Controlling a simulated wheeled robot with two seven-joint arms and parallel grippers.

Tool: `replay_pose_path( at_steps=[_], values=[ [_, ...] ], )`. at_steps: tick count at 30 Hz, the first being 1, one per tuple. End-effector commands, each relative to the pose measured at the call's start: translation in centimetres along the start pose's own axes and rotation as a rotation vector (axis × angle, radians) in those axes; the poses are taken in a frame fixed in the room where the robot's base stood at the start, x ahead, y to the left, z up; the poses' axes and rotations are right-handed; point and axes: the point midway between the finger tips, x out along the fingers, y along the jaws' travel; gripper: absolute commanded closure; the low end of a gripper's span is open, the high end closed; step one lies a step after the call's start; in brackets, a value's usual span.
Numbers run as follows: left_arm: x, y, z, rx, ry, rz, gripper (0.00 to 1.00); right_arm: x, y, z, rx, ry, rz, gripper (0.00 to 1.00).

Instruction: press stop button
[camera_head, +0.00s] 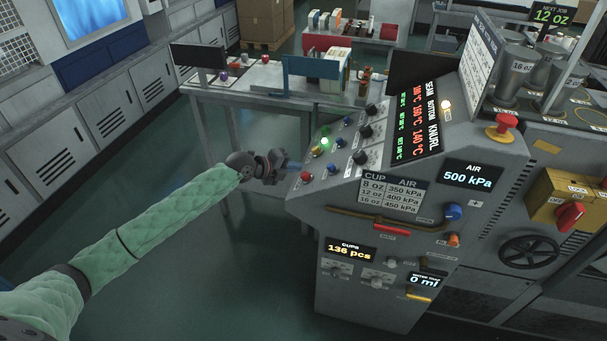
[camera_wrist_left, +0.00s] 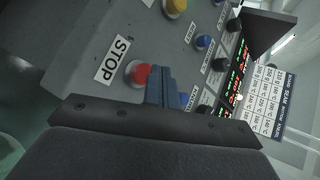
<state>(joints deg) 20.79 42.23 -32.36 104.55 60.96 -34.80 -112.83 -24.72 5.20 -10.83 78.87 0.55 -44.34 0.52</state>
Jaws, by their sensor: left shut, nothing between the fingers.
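The red stop button (camera_head: 306,176) is on the sloped panel of the grey machine, at its left edge in the head view. In the left wrist view the red button (camera_wrist_left: 137,73) sits beside a white STOP label (camera_wrist_left: 113,59). My left gripper (camera_head: 295,166) is shut and empty, close to the panel just beside the red button. Its blue fingertips (camera_wrist_left: 160,84) in the left wrist view lie to the right of the button and overlap its edge in the picture. I cannot tell whether they touch it. My right gripper is not in view.
A yellow button (camera_head: 316,152), a lit green button (camera_head: 325,143), blue buttons (camera_head: 332,168) and black knobs (camera_head: 360,157) are close by on the panel. A red mushroom button (camera_head: 503,124) is farther right. A side table (camera_head: 260,88) stands behind. Floor on the left is clear.

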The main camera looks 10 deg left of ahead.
Motion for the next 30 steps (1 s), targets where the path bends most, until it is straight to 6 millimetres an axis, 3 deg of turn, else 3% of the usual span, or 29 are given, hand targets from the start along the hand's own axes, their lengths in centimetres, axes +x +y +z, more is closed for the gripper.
replay_pose_path(
  at_steps=[30],
  values=[
    [0.01,0.01,0.0,0.0,0.0,0.0,1.0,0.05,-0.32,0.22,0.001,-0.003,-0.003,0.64]
  ],
)
